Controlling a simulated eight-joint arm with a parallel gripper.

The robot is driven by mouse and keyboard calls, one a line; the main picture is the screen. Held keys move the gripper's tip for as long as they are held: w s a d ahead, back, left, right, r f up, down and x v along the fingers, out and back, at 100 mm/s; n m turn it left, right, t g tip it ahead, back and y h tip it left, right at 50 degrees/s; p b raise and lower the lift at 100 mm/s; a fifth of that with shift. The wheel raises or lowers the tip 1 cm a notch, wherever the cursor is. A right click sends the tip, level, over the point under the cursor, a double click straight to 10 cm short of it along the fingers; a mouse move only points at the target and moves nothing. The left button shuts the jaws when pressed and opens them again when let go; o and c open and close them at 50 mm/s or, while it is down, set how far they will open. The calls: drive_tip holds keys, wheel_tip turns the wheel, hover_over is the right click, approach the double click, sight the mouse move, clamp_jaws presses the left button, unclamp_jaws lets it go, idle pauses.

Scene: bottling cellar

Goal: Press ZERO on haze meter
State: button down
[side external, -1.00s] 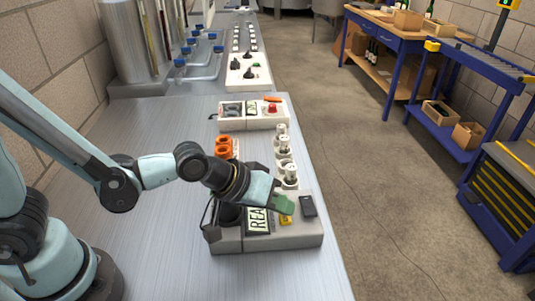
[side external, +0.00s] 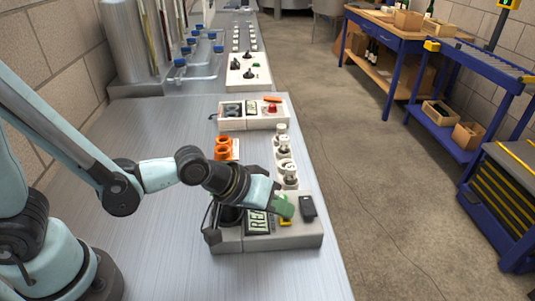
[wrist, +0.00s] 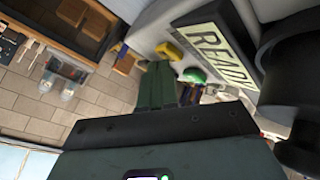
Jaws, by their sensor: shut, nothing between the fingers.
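The haze meter (side external: 222,243) is a pale, low box at the front of the steel bench. Its lit display (wrist: 216,54) reads READY in the wrist view. A yellow button (wrist: 168,50) and a green button (wrist: 193,75) sit beside the display; no ZERO label is readable. The yellow button also shows in the side view (side external: 285,222). My gripper (side external: 284,207) is shut and empty, its green fingers angled down just over the button area. In the wrist view the fingers (wrist: 158,68) point toward the yellow button; contact cannot be told.
A dark block (side external: 307,206) stands on the meter's right end, close to my fingers. A black round part (wrist: 292,75) rises on the meter beside the display. Bare bench lies to the left.

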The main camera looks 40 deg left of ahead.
sight(280, 218)
drive_tip(key=shift+f, duration=0.15)
idle(0.4)
drive_tip(key=shift+r, duration=0.9)
drive_tip(key=shift+r, duration=0.1)
drive_tip(key=shift+r, duration=2.4)
drive_tip(key=s+a+r+m+y, duration=0.1)
drive_tip(key=s+a+y, duration=0.1)
drive_tip(key=a, duration=0.7)
drive_tip(key=s+a+m+y, duration=0.1)
drive_tip(key=s+a+y, duration=0.2)
drive_tip(key=a, duration=0.6)
drive_tip(key=shift+s+r+g, duration=0.25)
drive_tip(key=shift+r+g, duration=0.1)
drive_tip(key=shift+g, duration=0.05)
drive_tip(key=shift+a, duration=0.1)
